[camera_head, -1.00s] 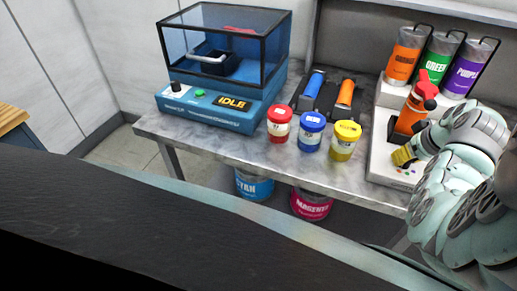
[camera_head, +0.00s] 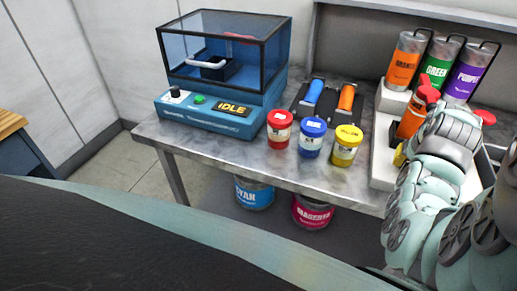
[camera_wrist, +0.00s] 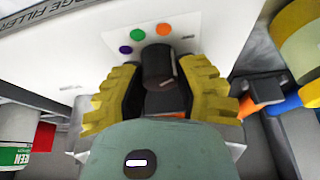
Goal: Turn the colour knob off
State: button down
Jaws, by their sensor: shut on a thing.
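The colour knob (camera_wrist: 158,62) is a dark, round knob on a white panel, seen in the wrist view. Purple (camera_wrist: 125,49), green (camera_wrist: 138,34) and orange (camera_wrist: 164,29) dots sit around it. My gripper (camera_wrist: 160,78) has its yellow fingers closed on either side of the knob, holding it. I cannot make out a pointer mark on the knob. In the head view, my wrist hides the knob, and only a bit of yellow finger (camera_head: 399,155) shows at the white filler (camera_head: 382,172).
Orange (camera_head: 404,62), green (camera_head: 439,65) and purple (camera_head: 470,75) canisters stand on the filler. Red (camera_head: 280,131), blue (camera_head: 313,138) and yellow (camera_head: 346,147) jars stand left of it. A blue machine (camera_head: 207,115) reads IDLE. Cyan (camera_head: 254,194) and magenta (camera_head: 312,211) tubs are under the table.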

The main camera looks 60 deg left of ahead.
jog(key=shift+f, duration=0.1)
dwell(0.4)
jog(key=c, duration=0.6)
grip_release()
jog(key=shift+r, duration=0.2)
jog(key=shift+s+d+r, duration=0.1)
jog(key=shift+s+r, duration=0.15)
jog(key=shift+r, duration=0.35)
jog(key=shift+s+d+r, duration=0.2)
jog(key=shift+s+r, duration=0.3)
jog(key=shift+r, duration=0.2)
jog(key=s, duration=0.1)
jog(key=s+d, duration=0.1)
jog(key=s, duration=0.1)
jog(key=s+d, duration=0.1)
jog(key=shift+s+d, duration=0.5)
jog(key=shift+s, duration=0.5)
jog(key=shift+s+d, duration=0.7)
jog(key=shift+s, duration=0.35)
jog(key=shift+s+d, duration=0.65)
jog(key=shift+s, duration=0.35)
